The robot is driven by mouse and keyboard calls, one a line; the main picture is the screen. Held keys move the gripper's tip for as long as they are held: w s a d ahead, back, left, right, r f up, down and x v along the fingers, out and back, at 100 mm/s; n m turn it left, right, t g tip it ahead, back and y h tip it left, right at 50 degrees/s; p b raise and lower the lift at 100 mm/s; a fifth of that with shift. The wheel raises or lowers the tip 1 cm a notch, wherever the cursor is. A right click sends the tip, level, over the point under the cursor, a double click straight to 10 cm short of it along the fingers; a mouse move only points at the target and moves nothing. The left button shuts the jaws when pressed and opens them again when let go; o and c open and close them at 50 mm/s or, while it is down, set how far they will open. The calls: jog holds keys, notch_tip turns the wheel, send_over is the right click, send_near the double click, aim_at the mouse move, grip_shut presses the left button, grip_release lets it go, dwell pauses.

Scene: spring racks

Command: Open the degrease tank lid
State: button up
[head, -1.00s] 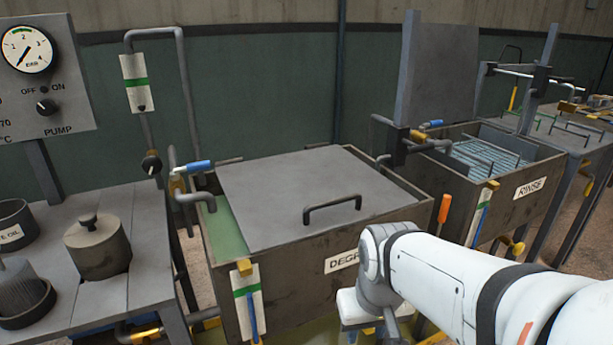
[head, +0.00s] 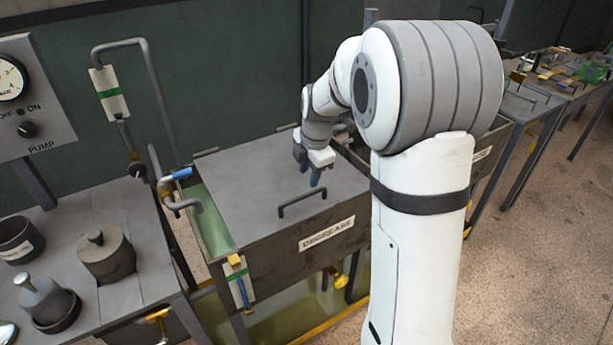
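The degrease tank (head: 290,254) stands in the middle of the head view with a white DEGREASE label on its front. Its flat grey lid (head: 236,174) lies down over most of the tank, leaving a strip of green liquid showing at the left. A dark bar handle (head: 309,197) is on the lid near the front edge. My gripper (head: 313,184) is above the lid, just behind the handle and apart from it as far as I can see. Its blue-tipped fingers point down. They are small here, and their spacing is hard to judge.
A blue-handled valve and pipe (head: 180,175) stand at the tank's left corner. A bench (head: 150,262) with a lidded pot (head: 105,256) is at the left, below the pump panel (head: 32,115). My arm hides most of the rinse tank at the right.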

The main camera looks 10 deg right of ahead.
aim_at(306, 194)
jog(key=f, duration=0.2)
jog(key=w+f, duration=0.1)
jog(key=f, duration=0.2)
jog(key=f+p, duration=0.1)
jog(key=f, duration=0.1)
jog(key=shift+w+a+f, duration=0.25)
jog(key=shift+c, duration=0.3)
grip_shut()
